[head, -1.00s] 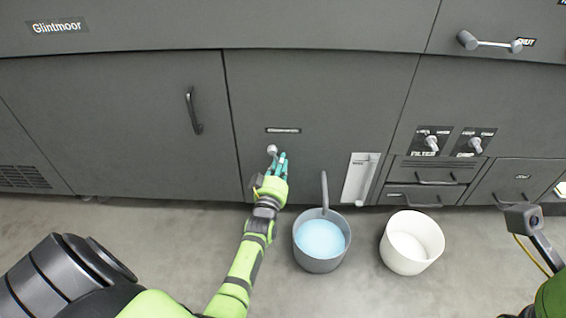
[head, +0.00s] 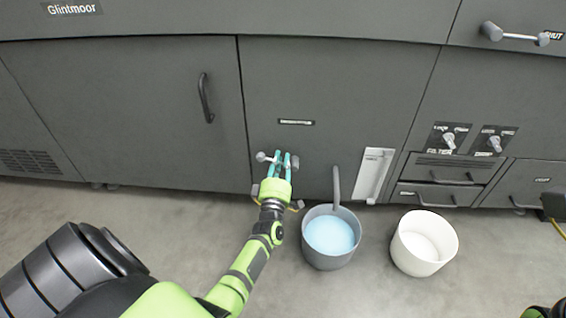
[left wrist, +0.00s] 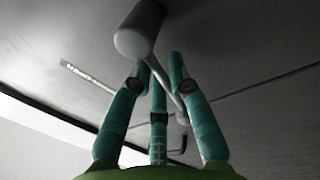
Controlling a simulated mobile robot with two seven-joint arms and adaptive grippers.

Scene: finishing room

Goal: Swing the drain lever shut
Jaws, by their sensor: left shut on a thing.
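The drain lever (head: 263,157) is a grey bar with a rounded end, low on the dark cabinet front below a small label. In the head view it lies nearly level, its rounded end to the left. My left gripper (head: 281,159) is shut on the lever's bar, with its teal fingers around it. In the left wrist view a large pale end of the lever (left wrist: 135,38) shows in front of the fingers (left wrist: 157,95), and its thin bar runs down between them. My right gripper is out of view.
A grey bucket (head: 306,240) of blue liquid stands on the floor under a drain pipe (head: 336,188). A white bucket (head: 402,255) stands to its right. Farther right are valves (head: 448,141) and drawers (head: 436,193). Another lever (head: 515,36) at upper right sits by a SHUT label.

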